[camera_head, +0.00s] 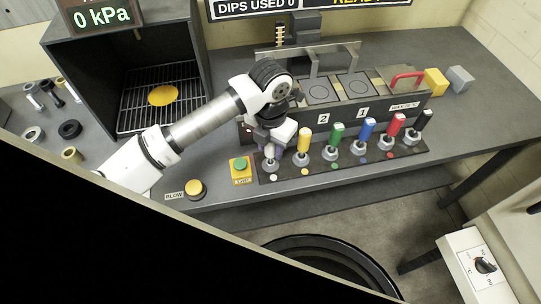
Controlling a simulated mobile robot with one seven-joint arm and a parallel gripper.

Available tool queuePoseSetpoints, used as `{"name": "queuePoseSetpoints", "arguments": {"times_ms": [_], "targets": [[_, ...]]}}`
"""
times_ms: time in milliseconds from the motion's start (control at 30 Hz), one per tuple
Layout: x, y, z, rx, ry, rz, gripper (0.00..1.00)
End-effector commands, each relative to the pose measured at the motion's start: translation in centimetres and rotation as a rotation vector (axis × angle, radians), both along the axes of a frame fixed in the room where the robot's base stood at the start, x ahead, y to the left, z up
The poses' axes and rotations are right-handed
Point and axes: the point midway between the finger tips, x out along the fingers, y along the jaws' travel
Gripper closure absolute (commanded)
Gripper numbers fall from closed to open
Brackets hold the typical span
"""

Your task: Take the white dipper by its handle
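The white dipper (270,164) stands upright at the left end of a row of dippers in a dark rack (345,158). It has a grey base and a white marker dot in front of it. My gripper (271,143) points down directly over it, at the height of its handle. The upper part of the handle is hidden by the gripper. I cannot tell whether the fingers touch the handle or are closed on it.
Yellow (304,141), green, blue, red and black dippers stand to the right in the rack. Behind is a bench unit (350,108) with lids marked 2 and 1. A green button (240,165) and a yellow button (195,189) are at the left. An open chamber (130,70) stands behind my arm.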

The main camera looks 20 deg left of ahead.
Motion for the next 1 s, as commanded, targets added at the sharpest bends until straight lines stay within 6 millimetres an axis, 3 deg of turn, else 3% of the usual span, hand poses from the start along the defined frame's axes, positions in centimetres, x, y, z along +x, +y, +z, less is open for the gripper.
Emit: {"name": "queuePoseSetpoints", "arguments": {"times_ms": [33,267,767,867,1000], "targets": [[0.0,0.0,0.0,0.0,0.0,0.0,0.72],[0.0,0.0,0.0,0.0,0.0,0.0,1.0],[0.1,0.1,1.1,0.002,-0.001,0.001,1.0],[0.1,0.1,2.5,0.003,-0.004,0.0,1.0],[0.1,0.0,6.0,0.005,-0.004,-0.002,1.0]]}}
